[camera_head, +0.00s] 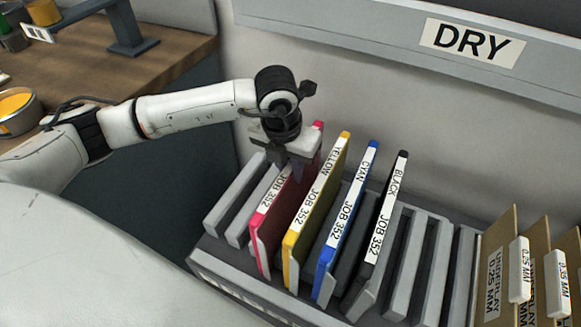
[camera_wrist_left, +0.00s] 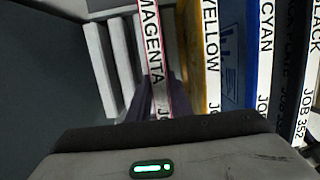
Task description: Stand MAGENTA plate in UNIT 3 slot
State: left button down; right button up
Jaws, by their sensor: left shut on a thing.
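The magenta plate (camera_head: 264,226) stands in a slot of the grey rack, to the left of the yellow plate (camera_head: 312,203). Its label reads MAGENTA in the left wrist view (camera_wrist_left: 152,50). My left gripper (camera_head: 298,172) is over the upper back part of the magenta plate and shut on it; its fingers are partly hidden. In the left wrist view the fingers show dark at both sides of the plate. The grey rack (camera_head: 222,254) has a row of slots; no UNIT 3 marking is readable. My right gripper is not in view.
The cyan plate (camera_head: 347,222) and black plate (camera_head: 386,218) stand to the right of the yellow one. Empty slots show at both ends of this row. Brown underlay sheets (camera_head: 496,262) stand at the far right. A DRY sign (camera_head: 472,41) is behind; a wooden bench (camera_head: 180,45) is at left.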

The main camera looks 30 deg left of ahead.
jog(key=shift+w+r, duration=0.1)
pick_arm(q)
jog(key=shift+f, duration=0.1)
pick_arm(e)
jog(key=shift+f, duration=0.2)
pick_arm(q)
jog(key=shift+f+b, duration=0.1)
jog(key=shift+b, duration=0.2)
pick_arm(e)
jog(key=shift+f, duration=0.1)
pick_arm(q)
jog(key=shift+f, duration=0.1)
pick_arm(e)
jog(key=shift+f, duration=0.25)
pick_arm(q)
jog(key=c, duration=1.5)
grip_release()
jog(key=shift+c, duration=0.2)
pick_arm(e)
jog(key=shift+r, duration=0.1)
